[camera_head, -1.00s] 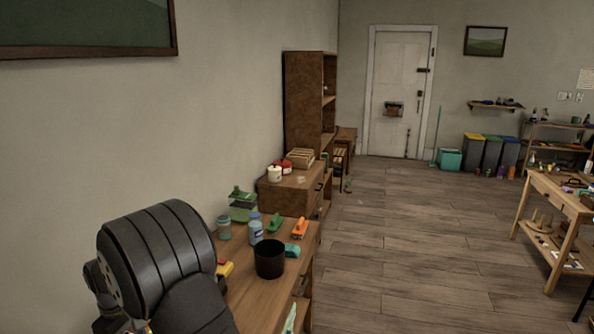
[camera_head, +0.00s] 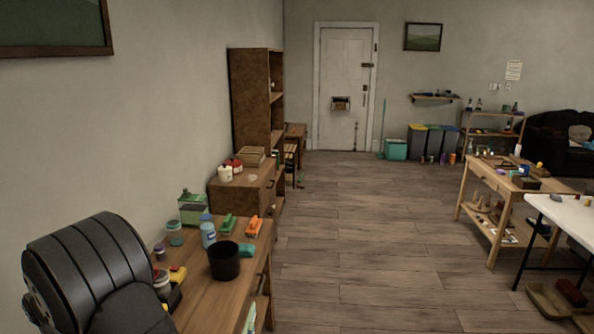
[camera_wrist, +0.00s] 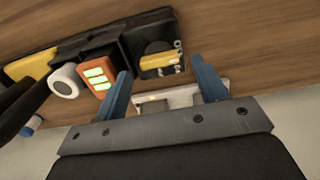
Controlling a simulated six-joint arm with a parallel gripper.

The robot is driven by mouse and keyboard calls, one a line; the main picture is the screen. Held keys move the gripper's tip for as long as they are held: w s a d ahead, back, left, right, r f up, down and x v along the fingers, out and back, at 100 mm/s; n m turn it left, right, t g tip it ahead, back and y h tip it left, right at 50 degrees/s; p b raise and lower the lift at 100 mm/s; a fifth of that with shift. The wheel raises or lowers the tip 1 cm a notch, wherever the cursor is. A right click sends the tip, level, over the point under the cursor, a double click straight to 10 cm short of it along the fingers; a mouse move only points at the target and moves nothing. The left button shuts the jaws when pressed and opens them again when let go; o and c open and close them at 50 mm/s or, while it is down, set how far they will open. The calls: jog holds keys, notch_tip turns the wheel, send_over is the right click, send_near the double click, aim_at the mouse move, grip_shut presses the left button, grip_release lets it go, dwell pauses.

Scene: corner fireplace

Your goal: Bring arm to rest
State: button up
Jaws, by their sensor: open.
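My gripper (camera_wrist: 163,93) shows in the wrist view with its two blue fingers apart. No object sits clamped between them. Beyond the fingers is a wooden surface with a black tray or holder (camera_wrist: 119,38) on it. An orange item with pale green panels (camera_wrist: 98,76) is left of the left finger. A yellow-topped piece (camera_wrist: 158,61) lies beyond the gap, and a whitish item (camera_wrist: 180,97) shows between the fingers. In the head view a dark rounded link of my arm fills the lower left, and the gripper is not visible there.
A wooden bench (camera_head: 215,285) along the left wall holds a black cup (camera_head: 224,262), a blue bottle (camera_head: 208,235) and brushes. A wooden worktable (camera_head: 515,184) and a white table (camera_head: 570,213) stand at right. The floor (camera_head: 350,230) between is clear.

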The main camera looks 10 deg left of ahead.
notch_tip(320, 180, up, 15)
notch_tip(320, 180, down, 17)
jog(key=shift+f, duration=0.15)
jog(key=shift+r+m, duration=0.25)
jog(key=shift+m, duration=0.65)
jog(key=m, duration=0.6)
jog(key=shift+w+m, duration=0.1)
jog(key=shift+m, duration=0.3)
jog(key=m, duration=0.4)
jog(key=shift+d+m, duration=0.1)
jog(key=shift+m, duration=2.1)
